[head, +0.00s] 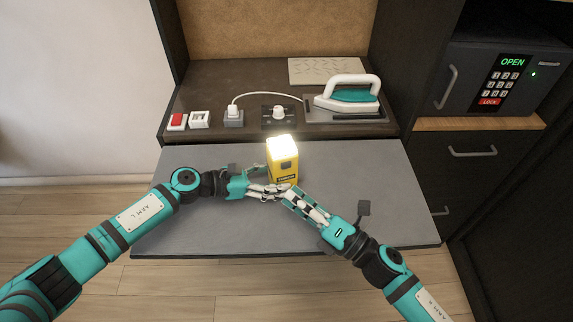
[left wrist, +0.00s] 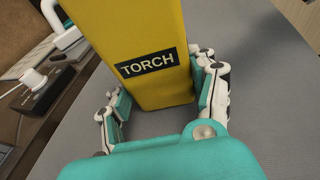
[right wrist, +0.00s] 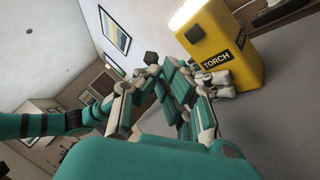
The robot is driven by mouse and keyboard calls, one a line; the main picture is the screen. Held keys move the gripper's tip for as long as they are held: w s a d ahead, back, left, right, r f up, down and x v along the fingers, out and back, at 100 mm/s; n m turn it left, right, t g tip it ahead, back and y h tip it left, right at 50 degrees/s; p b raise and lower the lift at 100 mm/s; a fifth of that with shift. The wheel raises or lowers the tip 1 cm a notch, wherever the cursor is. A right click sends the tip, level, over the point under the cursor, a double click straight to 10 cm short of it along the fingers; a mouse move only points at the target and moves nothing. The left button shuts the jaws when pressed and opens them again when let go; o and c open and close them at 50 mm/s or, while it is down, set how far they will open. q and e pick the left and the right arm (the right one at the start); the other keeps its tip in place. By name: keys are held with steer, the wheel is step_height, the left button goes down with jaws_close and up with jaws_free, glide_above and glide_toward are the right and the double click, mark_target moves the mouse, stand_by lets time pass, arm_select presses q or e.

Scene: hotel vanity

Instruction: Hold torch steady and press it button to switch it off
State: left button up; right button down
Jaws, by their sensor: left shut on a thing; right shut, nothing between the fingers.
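The yellow torch (head: 275,155) stands upright on the grey pull-out surface, and its top glows bright. A small dark square, perhaps the button, shows on its front face above a label. In the left wrist view the torch (left wrist: 135,25) stands between my left gripper's fingers (left wrist: 160,100), which are shut on its lower part. My left gripper (head: 276,187) comes from the left in the head view. My right gripper (head: 292,192) is shut and empty, close in front of the torch's lower part. In the right wrist view the torch (right wrist: 205,42) is beyond its fingers; contact cannot be told.
Behind, a dark counter holds an iron (head: 348,98) on a tray, a dial unit (head: 279,115), a plug and socket (head: 233,118), and red (head: 178,121) and white (head: 200,119) switches. A safe reading OPEN (head: 512,80) is at right. The grey surface (head: 220,225) is otherwise clear.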

steer(key=shift+w+a, duration=0.3)
steer(key=shift+w, duration=0.7)
steer(key=shift+w+a, duration=0.25)
steer(key=shift+w, duration=0.75)
steer(key=shift+w+a, duration=0.1)
steer(key=shift+w, duration=0.3)
steer(key=shift+w+a, duration=0.1)
steer(key=shift+w, duration=0.25)
stand_by(0.6)
steer(key=shift+s, duration=0.15)
steer(key=shift+s+d, duration=0.25)
steer(key=shift+s, duration=0.4)
steer(key=s, duration=0.2)
steer(key=s+d, duration=0.1)
steer(key=s, duration=0.2)
steer(key=shift+d, duration=0.1)
